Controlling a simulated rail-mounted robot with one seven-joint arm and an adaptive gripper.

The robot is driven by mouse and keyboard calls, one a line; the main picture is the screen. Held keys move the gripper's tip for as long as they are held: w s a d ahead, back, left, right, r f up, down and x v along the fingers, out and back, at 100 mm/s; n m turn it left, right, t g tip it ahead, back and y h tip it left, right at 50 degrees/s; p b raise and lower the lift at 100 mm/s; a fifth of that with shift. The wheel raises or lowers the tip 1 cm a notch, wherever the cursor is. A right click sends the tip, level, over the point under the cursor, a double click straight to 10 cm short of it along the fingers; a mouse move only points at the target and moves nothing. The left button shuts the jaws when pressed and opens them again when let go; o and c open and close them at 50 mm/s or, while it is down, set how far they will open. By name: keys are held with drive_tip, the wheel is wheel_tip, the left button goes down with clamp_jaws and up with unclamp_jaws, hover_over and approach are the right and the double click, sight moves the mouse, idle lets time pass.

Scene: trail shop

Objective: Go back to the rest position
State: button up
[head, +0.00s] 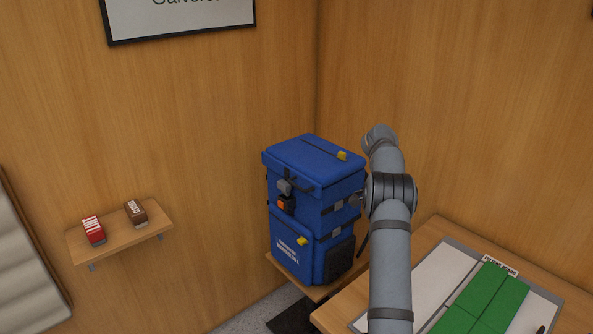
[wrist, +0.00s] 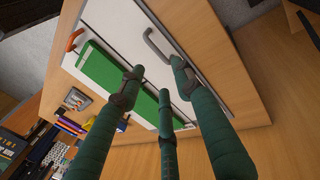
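My gripper (wrist: 158,80) shows in the wrist view as three green, ribbed fingers with dark bands. The fingers are spread apart and nothing is held between them. Behind them, at some distance, are white panels (wrist: 113,22) and a green panel (wrist: 106,72). In the head view my arm (head: 391,240) rises to the right of a blue backpack (head: 318,190). My gripper cannot be made out in that view.
The backpack stands upright on a small wooden stand (head: 292,278). A wooden table (head: 440,232) with green panels (head: 486,300) is at lower right. A wall shelf (head: 118,234) holds a red box (head: 94,231) and a brown box (head: 136,212). The wrist view shows a grey handle (wrist: 150,42).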

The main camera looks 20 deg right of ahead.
drive_tip(key=x, duration=1.2)
drive_tip(key=shift+d+r, duration=0.1)
